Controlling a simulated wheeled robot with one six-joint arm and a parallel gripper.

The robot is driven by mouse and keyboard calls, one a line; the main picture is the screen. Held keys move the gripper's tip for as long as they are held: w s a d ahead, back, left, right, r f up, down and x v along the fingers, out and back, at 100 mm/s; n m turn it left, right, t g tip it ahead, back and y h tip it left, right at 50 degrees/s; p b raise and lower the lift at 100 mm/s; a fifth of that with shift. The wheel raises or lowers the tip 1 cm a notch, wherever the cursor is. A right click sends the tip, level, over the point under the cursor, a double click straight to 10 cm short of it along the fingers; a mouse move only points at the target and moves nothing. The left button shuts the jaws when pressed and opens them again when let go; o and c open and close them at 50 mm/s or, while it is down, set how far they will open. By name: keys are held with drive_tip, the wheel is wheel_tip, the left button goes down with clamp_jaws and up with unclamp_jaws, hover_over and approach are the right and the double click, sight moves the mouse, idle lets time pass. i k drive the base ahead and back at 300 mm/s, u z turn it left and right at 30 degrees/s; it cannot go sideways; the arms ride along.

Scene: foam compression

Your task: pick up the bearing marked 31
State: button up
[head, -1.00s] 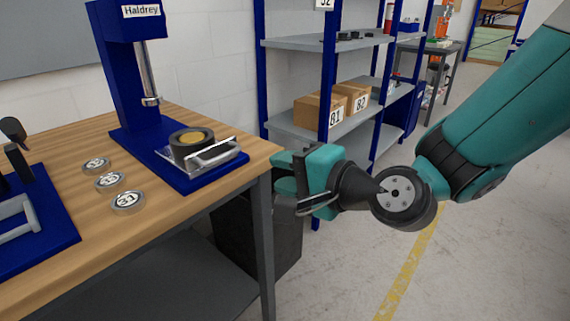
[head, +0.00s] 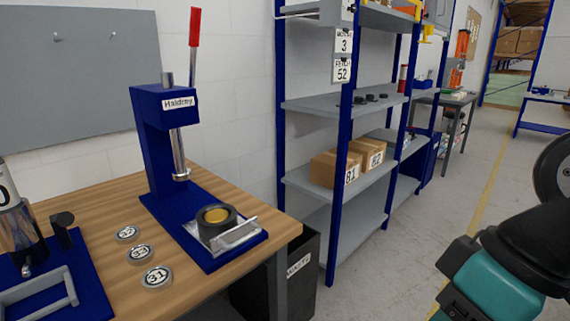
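The bearing marked 31 (head: 157,276) is a flat grey ring with a white label, lying on the wooden workbench (head: 100,200) in the lower left of the head view. It is the nearest of a row of similar bearings. Behind it lie one that seems to read 33 (head: 140,253) and one marked 32 (head: 128,234).
Another blue fixture (head: 50,296) is at left. A dark bin (head: 305,268) and shelves (head: 345,103) stand right of the bench. Floor at right is clear.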

sight(158, 279)
drive_tip(key=u, duration=2.3)
drive_tip(key=i, duration=0.55)
drive_tip(key=z, duration=0.75)
